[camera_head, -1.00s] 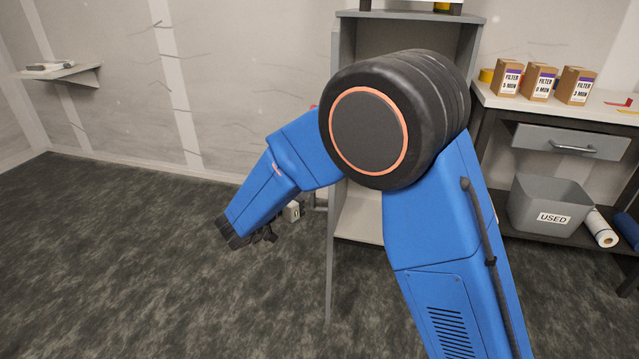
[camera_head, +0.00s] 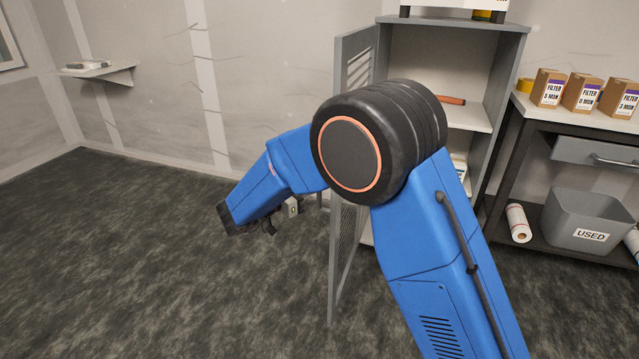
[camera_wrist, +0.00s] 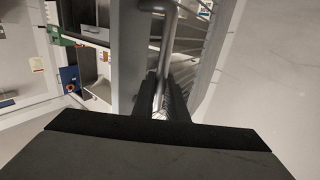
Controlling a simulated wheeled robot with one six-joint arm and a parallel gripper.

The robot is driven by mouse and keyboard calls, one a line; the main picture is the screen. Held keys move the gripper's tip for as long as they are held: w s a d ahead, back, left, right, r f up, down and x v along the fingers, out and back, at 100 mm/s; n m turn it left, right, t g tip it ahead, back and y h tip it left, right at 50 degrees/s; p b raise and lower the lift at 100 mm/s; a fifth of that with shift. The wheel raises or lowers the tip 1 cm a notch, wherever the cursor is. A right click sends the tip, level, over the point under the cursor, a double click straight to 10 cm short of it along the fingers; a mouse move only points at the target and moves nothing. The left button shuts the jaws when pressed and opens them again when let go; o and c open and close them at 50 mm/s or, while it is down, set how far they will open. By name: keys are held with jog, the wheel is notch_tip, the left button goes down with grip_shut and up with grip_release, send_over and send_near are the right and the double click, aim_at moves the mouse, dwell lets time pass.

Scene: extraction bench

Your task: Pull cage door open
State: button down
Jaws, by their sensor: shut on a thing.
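The grey cage door (camera_head: 345,245) stands swung open from the cabinet, with louvres near its top and a mesh panel lower down. My arm's joint covers part of it. In the wrist view, the door's edge (camera_wrist: 128,60) runs down the middle beside a metal bar handle (camera_wrist: 168,40). My gripper (camera_wrist: 163,100) has its two dark fingers shut on the handle. In the head view, the fingers and the handle are mostly hidden behind my forearm.
The open cabinet (camera_head: 478,24) shows shelves with an orange-handled item (camera_head: 452,100). To its right stands a bench with filter boxes (camera_head: 582,92), a grey USED bin (camera_head: 590,222) and a paper roll (camera_head: 518,222). A wall shelf (camera_head: 100,74) hangs at left. The carpet at left is clear.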

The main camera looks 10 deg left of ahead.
jog(key=c, duration=1.8)
grip_release()
jog(key=shift+o, duration=0.2)
jog(key=v, duration=1.7)
jog(key=shift+s, duration=0.2)
jog(key=shift+a, duration=0.15)
